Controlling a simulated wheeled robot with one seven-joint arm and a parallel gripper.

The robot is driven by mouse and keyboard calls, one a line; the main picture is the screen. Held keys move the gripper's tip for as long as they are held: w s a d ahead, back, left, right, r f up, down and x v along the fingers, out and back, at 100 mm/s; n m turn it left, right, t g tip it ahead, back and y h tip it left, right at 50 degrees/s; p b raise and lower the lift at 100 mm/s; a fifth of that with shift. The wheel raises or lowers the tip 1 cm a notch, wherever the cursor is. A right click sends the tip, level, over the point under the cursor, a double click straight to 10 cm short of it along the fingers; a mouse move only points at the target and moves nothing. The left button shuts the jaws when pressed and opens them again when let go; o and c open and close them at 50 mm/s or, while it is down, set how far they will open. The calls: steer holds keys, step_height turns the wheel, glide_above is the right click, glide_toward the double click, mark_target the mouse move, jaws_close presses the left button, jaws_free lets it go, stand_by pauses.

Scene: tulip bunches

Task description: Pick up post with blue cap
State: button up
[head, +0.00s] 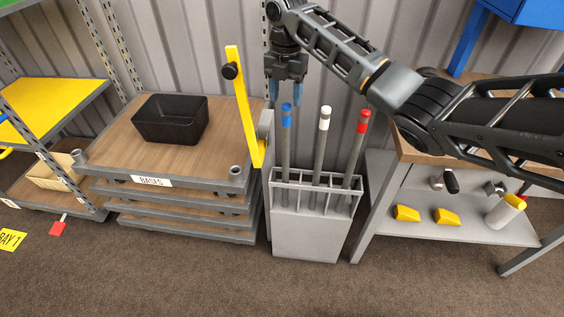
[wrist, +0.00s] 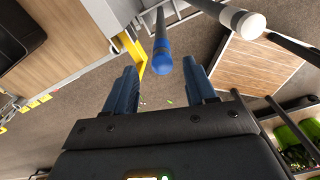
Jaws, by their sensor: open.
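The post with the blue cap (head: 286,122) stands upright at the left of a grey rack (head: 305,235) in the head view. Its blue cap (wrist: 162,58) shows in the wrist view, ahead of the gap between the fingers. My gripper (head: 286,93) points down just above the cap, with its blue fingers apart. In the wrist view my gripper (wrist: 162,85) is open and empty. I cannot tell whether the cap's top reaches between the fingertips. The post's lower end is hidden in the rack.
A white-capped post (head: 324,125) and a red-capped post (head: 361,128) stand to the right in the rack. A yellow upright bar (head: 243,110) is close on the left. A black bin (head: 170,120) sits on a wooden stack (head: 120,157). A workbench (head: 420,145) stands at right.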

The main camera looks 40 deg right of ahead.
mark_target(287, 104)
steer(key=shift+s+f+p, duration=0.1)
steer(key=shift+f+p, duration=0.3)
steer(key=shift+f, duration=2.55)
jaws_close()
